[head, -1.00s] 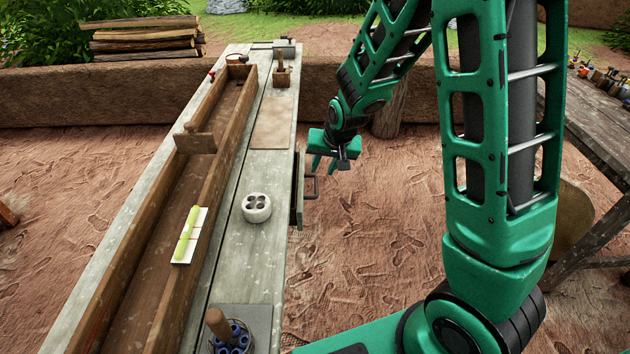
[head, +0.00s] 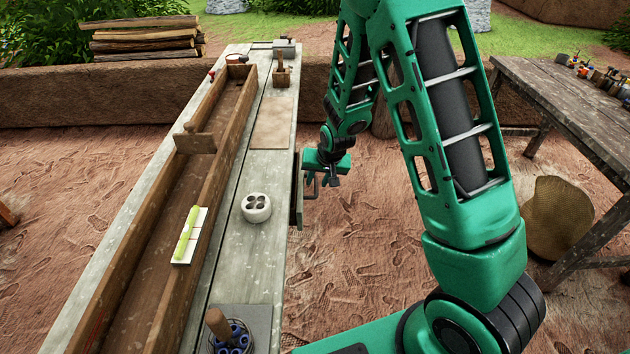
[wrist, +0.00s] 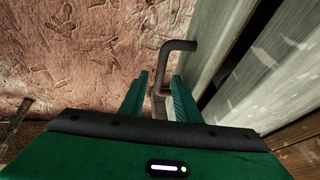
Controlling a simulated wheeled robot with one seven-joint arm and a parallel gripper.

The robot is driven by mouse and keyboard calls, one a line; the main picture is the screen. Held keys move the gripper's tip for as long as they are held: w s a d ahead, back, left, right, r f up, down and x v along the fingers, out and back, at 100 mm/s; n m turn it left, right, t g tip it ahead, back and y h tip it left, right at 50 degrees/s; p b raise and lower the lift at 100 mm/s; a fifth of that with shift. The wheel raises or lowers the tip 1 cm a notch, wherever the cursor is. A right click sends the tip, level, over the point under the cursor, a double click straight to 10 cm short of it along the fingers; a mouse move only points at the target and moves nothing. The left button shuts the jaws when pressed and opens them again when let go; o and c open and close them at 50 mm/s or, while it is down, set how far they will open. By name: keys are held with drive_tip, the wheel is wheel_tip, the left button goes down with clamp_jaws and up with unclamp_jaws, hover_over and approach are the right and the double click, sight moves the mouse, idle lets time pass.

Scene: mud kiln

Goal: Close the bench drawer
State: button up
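The bench drawer (head: 297,205) stands a little out from the right side of the long wooden bench. Its grey front (wrist: 215,45) shows in the wrist view with a dark gap between it and the bench. A dark bent metal handle (wrist: 176,46) sticks out from the front. It also shows in the head view (head: 312,190). My gripper (head: 321,182) is at the handle and points down. In the wrist view the two green fingers (wrist: 159,92) are apart, with part of the handle between them. Whether they touch it I cannot tell.
The bench top (head: 232,243) carries a long wooden trough (head: 168,230), a white holder with holes (head: 256,208) and a cup of blue-handled tools (head: 232,338). A second table (head: 560,100) stands at the right, with a round brown object (head: 556,218) beside it.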

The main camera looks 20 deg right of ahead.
sight(302, 179)
clamp_jaws()
drive_tip(key=shift+w+a+r, duration=0.1)
drive_tip(key=shift+w+a, duration=0.15)
drive_tip(key=shift+a, duration=0.5)
drive_tip(key=shift+w+a+f, duration=0.1)
drive_tip(key=shift+w+a, duration=0.15)
drive_tip(key=shift+a, duration=0.5)
drive_tip(key=shift+w+a+r, duration=0.1)
drive_tip(key=shift+w+a, duration=0.15)
drive_tip(key=shift+a, duration=0.5)
drive_tip(key=shift+c, duration=0.3)
unclamp_jaws()
drive_tip(key=shift+a, duration=0.1)
drive_tip(key=shift+o, duration=0.3)
